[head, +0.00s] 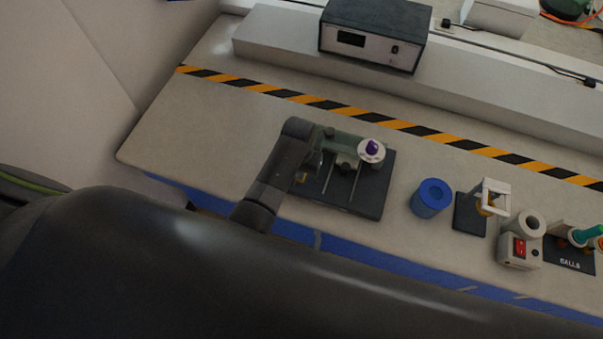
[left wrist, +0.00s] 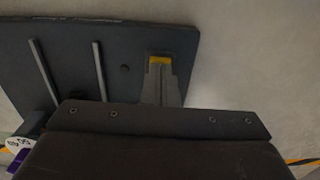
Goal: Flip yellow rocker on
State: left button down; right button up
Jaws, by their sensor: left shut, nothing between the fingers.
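The yellow rocker (head: 301,178) sits near the left edge of a dark board (head: 373,204), beside two thin metal rails. In the left wrist view the rocker (left wrist: 160,58) shows as a small yellow patch just beyond the fingertips. My left gripper (head: 305,171) is shut and empty, over that part of the board. In the left wrist view its closed fingers (left wrist: 159,68) overlap the near part of the rocker. I cannot tell whether they touch it or which way it is tilted. My right gripper is not in view.
A white dial with a purple knob (head: 371,147) stands at the board's back right. Right of the board are a blue cylinder (head: 431,199), a dark stand with a white bracket (head: 470,214), and a box with a red switch (head: 519,248). The bench left of the board is clear.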

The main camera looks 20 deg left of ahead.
pick_arm(q)
jog(key=shift+f+b, duration=0.35)
jog(key=shift+f, duration=0.35)
dwell(0.3)
notch_tip(320, 180, up, 3)
jog(key=p, duration=0.2)
jog(key=shift+p, duration=0.4)
jog(key=shift+r, duration=2)
